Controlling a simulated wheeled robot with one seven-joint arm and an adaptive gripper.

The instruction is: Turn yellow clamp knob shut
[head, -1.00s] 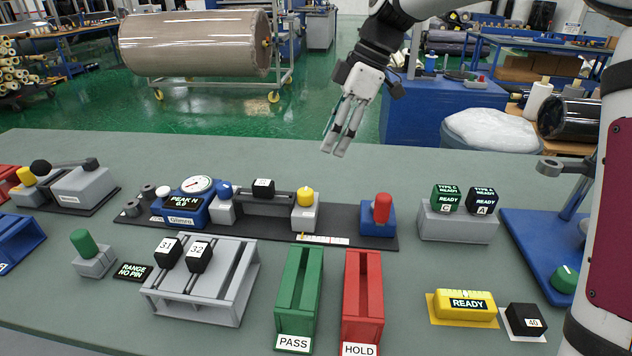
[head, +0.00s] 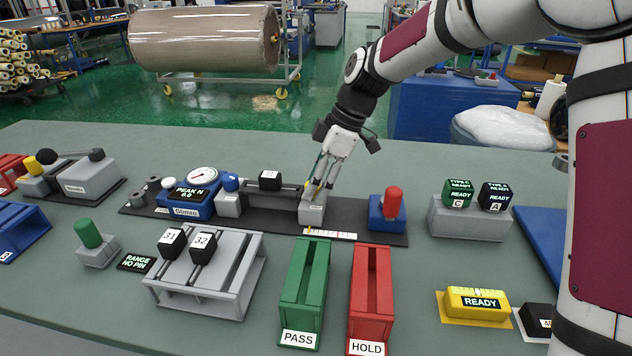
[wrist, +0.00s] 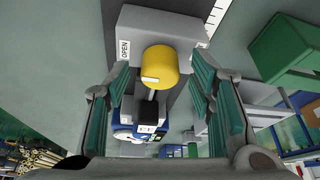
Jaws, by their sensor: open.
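The yellow clamp knob (wrist: 160,66) sits on a grey block (wrist: 186,24) and lies between my gripper's open fingers in the wrist view. A label reading OPEN is on the block beside the knob. In the head view my gripper (head: 322,186) points down at the same grey block (head: 313,208), and its fingers mostly hide the knob. Free space shows on both sides of the knob in the wrist view, so I see no contact. A black block marked with a label (head: 270,181) rests on the rig left of the clamp.
A gauge unit (head: 187,200) stands on the rig's left, and a red knob on a blue base (head: 388,212) on its right. The green PASS (head: 303,290) and red HOLD (head: 370,300) racks stand in front. Bare table lies behind the rig.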

